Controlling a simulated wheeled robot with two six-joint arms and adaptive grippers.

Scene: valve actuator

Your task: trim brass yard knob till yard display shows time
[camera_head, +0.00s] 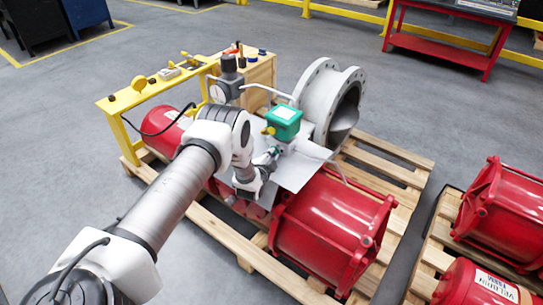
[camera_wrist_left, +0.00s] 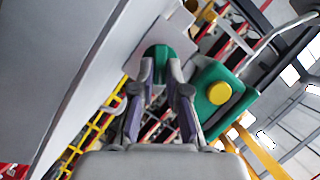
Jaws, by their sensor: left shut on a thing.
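My left gripper (camera_head: 272,155) is in the middle of the actuator, just below a green box (camera_head: 285,120) with a pale top panel. In the left wrist view the fingers of my left gripper (camera_wrist_left: 160,88) are closed on a rounded dark green piece (camera_wrist_left: 157,62). A round yellow, brass-like knob (camera_wrist_left: 218,92) sits on the face of the green box, right of the fingers and apart from them. It also shows in the head view (camera_head: 268,130). I cannot make out a display reading. My right gripper is not in view.
Grey sheet metal (camera_head: 308,170) surrounds the green box, with a red cylinder (camera_head: 330,225) in front. A flanged grey pipe (camera_head: 330,100) stands behind. A wooden pallet (camera_head: 400,165) lies underneath.

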